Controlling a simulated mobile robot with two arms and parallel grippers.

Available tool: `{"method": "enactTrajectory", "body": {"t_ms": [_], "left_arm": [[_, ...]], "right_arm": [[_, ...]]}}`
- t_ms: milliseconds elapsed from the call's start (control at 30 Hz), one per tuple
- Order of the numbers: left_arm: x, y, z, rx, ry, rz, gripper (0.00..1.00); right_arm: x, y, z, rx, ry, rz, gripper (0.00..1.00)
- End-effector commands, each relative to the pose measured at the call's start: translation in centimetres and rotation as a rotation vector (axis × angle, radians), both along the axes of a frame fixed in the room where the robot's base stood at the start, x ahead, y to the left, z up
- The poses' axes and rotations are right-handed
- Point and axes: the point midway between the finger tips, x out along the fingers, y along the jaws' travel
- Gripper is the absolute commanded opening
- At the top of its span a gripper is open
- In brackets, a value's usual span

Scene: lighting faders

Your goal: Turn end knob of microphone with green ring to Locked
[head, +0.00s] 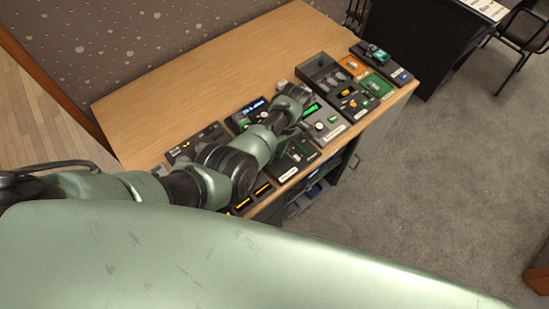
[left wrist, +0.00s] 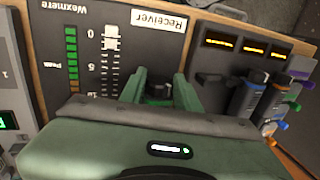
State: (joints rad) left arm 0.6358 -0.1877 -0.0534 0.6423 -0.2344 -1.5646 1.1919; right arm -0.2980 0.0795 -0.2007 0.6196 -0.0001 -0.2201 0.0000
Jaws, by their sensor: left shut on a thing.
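In the left wrist view, the fingers of my left gripper (left wrist: 157,92) stand on either side of a dark round knob (left wrist: 159,88) and are shut on it. Beside them is the dark Receiver panel (left wrist: 145,45), with its label upside down. Several dark stick-shaped microphones (left wrist: 246,96) stand in a row at the right. Coloured parts show on them, including a green one (left wrist: 295,107); I cannot tell clearly which body it belongs to. In the head view, my left arm reaches over the panels and hides much of the gripper's surroundings. My right gripper is not in view.
Orange-lit displays (left wrist: 220,41) sit above the microphones. In the head view, several dark panels line the front of the wooden desk (head: 190,80), whose back left is clear. An open dark box (head: 318,72) and an orange panel (head: 352,65) stand farther right.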

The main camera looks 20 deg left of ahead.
Motion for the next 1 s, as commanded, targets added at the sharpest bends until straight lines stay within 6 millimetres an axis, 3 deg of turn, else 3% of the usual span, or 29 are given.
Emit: {"method": "enactTrajectory", "body": {"t_ms": [367,400,467,867,1000], "left_arm": [[-0.2,0.0,0.0,0.009,0.015,0.0,0.0],[-0.2,0.0,0.0,0.009,0.015,0.0,0.43],[-0.1,0.0,0.0,0.009,0.015,0.0,0.54],[-0.1,0.0,0.1,0.008,0.013,0.0,0.54],[0.3,-0.3,1.2,0.007,0.009,0.0,0.54]], "right_arm": [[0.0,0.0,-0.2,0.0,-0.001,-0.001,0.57],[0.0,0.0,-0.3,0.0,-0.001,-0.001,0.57],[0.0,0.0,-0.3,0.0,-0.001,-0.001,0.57],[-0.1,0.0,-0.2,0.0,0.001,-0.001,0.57],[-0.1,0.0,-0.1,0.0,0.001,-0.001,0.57]]}}
